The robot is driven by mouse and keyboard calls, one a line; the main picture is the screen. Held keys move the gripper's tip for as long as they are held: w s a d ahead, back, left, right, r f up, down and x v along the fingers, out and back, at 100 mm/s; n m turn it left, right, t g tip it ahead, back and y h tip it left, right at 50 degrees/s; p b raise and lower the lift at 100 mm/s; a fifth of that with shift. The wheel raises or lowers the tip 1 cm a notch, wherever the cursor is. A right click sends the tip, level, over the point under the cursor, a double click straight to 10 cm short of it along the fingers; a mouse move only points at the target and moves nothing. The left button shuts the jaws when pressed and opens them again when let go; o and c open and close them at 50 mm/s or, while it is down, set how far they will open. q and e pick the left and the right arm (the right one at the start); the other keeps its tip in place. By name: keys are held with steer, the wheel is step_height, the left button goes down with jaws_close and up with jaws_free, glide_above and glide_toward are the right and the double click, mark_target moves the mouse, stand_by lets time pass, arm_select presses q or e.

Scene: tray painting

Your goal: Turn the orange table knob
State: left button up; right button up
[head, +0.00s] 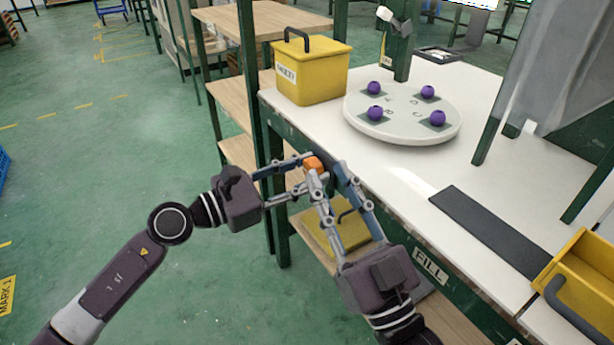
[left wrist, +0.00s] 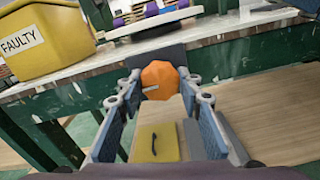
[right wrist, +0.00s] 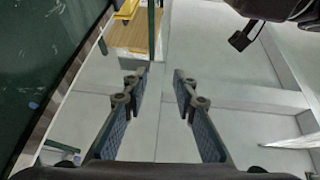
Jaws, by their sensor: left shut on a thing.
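The orange table knob (head: 314,163) is a faceted knob at the front edge of the white worktable (head: 430,170). My left gripper (head: 306,170) is shut on it. In the left wrist view the knob (left wrist: 160,76) sits between the fingertips of my left gripper (left wrist: 162,88), with a small pale mark on its face. My right gripper (head: 331,176) is close beside the knob in the head view, partly overlapping it. In the right wrist view my right gripper (right wrist: 161,80) is open, with nothing between its fingers.
A round white turntable (head: 400,133) with several purple balls stands on the table. A yellow lidded box (head: 310,85) stands at the back left corner. A dark strip (head: 488,228) and a yellow bin (head: 590,265) are at the right. Another yellow box (head: 325,238) sits on the shelf below.

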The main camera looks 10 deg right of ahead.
arm_select(q)
steer(key=shift+f+m, duration=0.1)
steer(key=shift+m, duration=0.3)
arm_select(e)
steer(key=shift+s+d+r+t+y, duration=0.1)
steer(key=shift+s+r+t+y, duration=0.05)
steer(key=shift+s+r+t, duration=0.55)
steer(key=shift+s+r+t+y, duration=0.15)
steer(key=shift+s+r+t, duration=0.2)
steer(key=shift+r, duration=0.5)
arm_select(q)
steer(key=o, duration=1.2)
steer(key=shift+c, duration=0.2)
steer(key=shift+a, duration=0.15)
steer(key=v, duration=1.2)
